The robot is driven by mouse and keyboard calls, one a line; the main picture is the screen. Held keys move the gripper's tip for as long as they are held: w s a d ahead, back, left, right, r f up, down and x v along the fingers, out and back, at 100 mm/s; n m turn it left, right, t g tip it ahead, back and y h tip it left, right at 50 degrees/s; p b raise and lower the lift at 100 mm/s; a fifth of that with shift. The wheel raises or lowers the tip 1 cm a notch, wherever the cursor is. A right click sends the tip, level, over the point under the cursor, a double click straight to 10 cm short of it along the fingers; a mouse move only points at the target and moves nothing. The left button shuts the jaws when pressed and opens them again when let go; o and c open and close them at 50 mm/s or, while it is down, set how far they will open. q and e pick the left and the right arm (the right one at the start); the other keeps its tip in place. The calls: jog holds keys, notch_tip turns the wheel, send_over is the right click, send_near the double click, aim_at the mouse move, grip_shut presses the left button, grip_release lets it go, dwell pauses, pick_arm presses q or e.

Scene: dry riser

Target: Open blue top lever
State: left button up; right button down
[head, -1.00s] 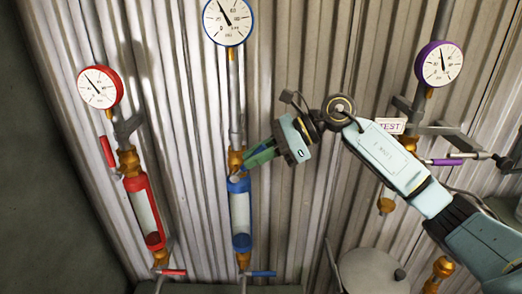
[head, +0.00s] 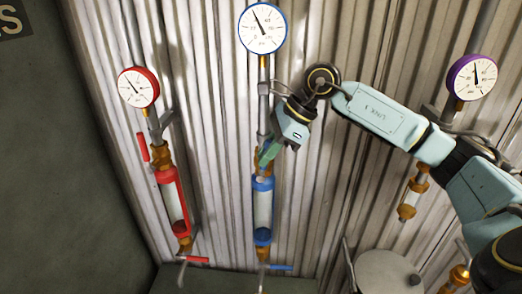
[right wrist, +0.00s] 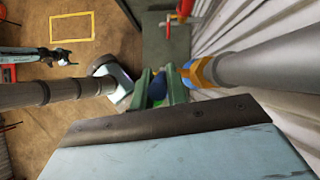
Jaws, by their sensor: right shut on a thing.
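The blue-marked riser stands in the middle of the head view, with a blue-rimmed gauge (head: 262,28) on top and a blue-framed sight glass (head: 263,210) below. My right gripper (head: 268,153) is at the brass valve above this sight glass, its green fingers angled downward. In the right wrist view the green fingers (right wrist: 159,86) are shut on the blue top lever (right wrist: 157,88), beside the brass valve (right wrist: 199,72). The head view hides most of this lever behind the gripper. My left gripper does not show in the head view.
A red-marked riser with a red lever (head: 144,147) and red gauge (head: 138,88) stands to the left. A purple gauge (head: 471,77) is at the right. A lower blue lever (head: 279,267) sits below the sight glass. Corrugated wall is close behind.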

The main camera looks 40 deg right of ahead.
jog(key=c, duration=1.4)
grip_release()
jog(key=b+v, duration=0.1)
jog(key=v, duration=1.2)
jog(key=shift+r+b, duration=0.15)
jog(key=shift+b, duration=0.2)
